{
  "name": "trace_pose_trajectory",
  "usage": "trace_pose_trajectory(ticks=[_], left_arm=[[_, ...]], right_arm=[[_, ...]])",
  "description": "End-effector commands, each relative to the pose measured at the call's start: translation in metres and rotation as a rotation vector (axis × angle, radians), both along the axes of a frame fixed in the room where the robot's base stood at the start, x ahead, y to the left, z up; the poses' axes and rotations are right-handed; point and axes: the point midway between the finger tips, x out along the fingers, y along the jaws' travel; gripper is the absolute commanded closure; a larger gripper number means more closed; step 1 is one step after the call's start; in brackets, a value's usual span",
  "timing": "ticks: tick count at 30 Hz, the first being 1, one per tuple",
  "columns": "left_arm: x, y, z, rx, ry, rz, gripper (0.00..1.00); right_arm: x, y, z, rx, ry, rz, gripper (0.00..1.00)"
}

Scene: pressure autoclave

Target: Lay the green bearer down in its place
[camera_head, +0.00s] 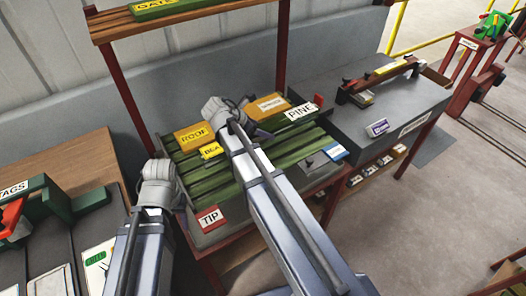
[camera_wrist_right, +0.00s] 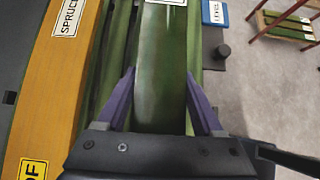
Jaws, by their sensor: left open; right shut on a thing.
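The green bearer (camera_wrist_right: 158,75) runs lengthwise between the purple fingers of my right gripper (camera_wrist_right: 160,85) in the right wrist view. My right gripper is shut on it; a white label shows at its far end. In the head view my right gripper (camera_head: 246,104) is over the slatted green stack, and my wrist and arm hide most of the held bearer. More green bars (camera_head: 205,180) lie side by side below, in a grey-fronted tray (camera_head: 235,215) marked TIP. My left gripper (camera_head: 159,153) is open at the tray's left side, its fingers mostly hidden by its wrist.
An orange ROOF block (camera_head: 194,137) and an orange labelled block (camera_head: 269,104) lie at the back of the stack. The orange SPRUCE bar (camera_wrist_right: 50,80) is left of the held bearer. A blue LEVEL piece (camera_wrist_right: 214,13) is at its right. A grey bench (camera_head: 400,105) stands right.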

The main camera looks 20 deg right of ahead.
Motion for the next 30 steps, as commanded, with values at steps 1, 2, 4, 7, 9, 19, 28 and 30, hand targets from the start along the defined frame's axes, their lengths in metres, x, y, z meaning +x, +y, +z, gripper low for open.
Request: trace_pose_trajectory(ticks=[1, 2, 4, 7, 9, 19, 28, 30], left_arm=[[0.000, 0.000, -0.013, 0.000, 0.000, 0.000, 0.50], [0.000, 0.000, -0.017, 0.000, 0.000, 0.000, 0.50], [0.000, 0.000, -0.028, 0.000, 0.000, 0.000, 0.50], [0.000, 0.000, -0.042, 0.000, 0.000, 0.000, 0.50], [0.000, 0.000, -0.049, 0.000, 0.000, 0.000, 0.50], [0.000, 0.000, -0.055, 0.000, 0.000, 0.000, 0.50], [0.000, 0.000, -0.087, 0.000, 0.000, 0.000, 0.50], [0.000, 0.000, -0.089, 0.000, 0.000, -0.001, 0.50]], right_arm=[[0.000, 0.000, -0.013, -0.002, 0.000, 0.000, 1.00], [0.000, 0.000, -0.017, -0.002, 0.000, 0.000, 1.00], [0.000, 0.000, -0.028, -0.002, 0.000, 0.000, 1.00], [0.000, -0.001, -0.042, -0.002, 0.000, 0.000, 1.00], [0.000, -0.001, -0.049, -0.002, 0.000, 0.000, 1.00], [0.000, -0.001, -0.054, -0.002, 0.000, 0.000, 1.00], [0.000, 0.000, -0.087, -0.002, 0.000, 0.000, 1.00], [0.000, 0.000, -0.089, -0.002, 0.000, 0.000, 1.00]])
